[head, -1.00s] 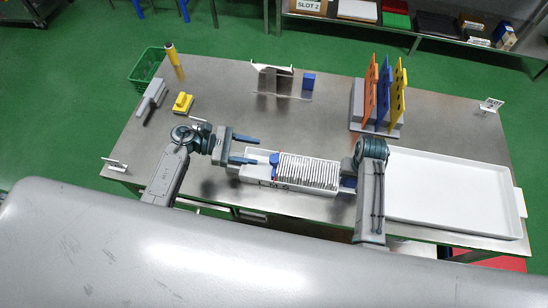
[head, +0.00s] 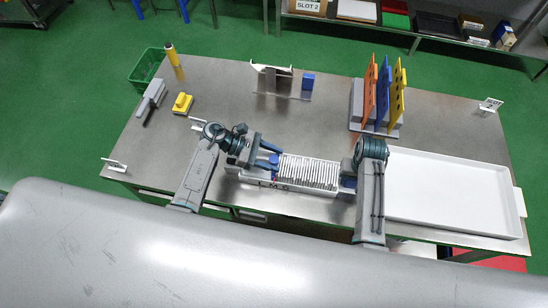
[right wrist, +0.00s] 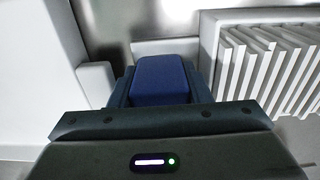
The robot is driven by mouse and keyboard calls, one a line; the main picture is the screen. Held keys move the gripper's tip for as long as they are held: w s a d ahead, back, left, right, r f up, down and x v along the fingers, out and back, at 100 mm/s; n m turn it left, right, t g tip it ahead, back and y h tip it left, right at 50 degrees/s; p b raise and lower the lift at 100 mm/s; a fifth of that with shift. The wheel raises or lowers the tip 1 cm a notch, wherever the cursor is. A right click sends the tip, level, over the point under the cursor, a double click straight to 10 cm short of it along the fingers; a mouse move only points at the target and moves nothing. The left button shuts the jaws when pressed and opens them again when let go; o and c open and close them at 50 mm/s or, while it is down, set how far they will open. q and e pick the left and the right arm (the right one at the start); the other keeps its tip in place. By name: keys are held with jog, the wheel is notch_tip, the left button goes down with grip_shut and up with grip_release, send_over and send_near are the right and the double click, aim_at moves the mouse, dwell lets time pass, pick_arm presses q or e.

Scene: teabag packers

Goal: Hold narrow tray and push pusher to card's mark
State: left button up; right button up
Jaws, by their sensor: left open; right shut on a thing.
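The narrow white tray (head: 313,190) lies on the steel table at front centre, holding a row of upright thin white packets (head: 308,172). Small dark marks that look like letters show on its front wall. A blue pusher (head: 273,160) sits in the tray, just left of the packets, partly hidden. My left gripper (head: 267,157) is open at the pusher; I cannot tell whether its fingers touch it. My right gripper (head: 347,181) is at the tray's right end, shut on a blue block, the tray's handle (right wrist: 160,83). A small white card (head: 490,104) stands at the far right; its mark is too small to read.
A large white tray (head: 515,226) fills the table's right side. A rack with orange, blue and yellow panels (head: 398,130) stands behind. A white holder and blue block (head: 308,81) stand at the back. A yellow block (head: 182,103) lies left. The middle table is clear.

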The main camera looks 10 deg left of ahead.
pick_arm(q)
jog(key=shift+d+f, duration=0.15)
jog(key=shift+d, duration=0.15)
grip_shut()
jog(key=shift+d, duration=2)
grip_release()
jog(key=shift+a, duration=0.1)
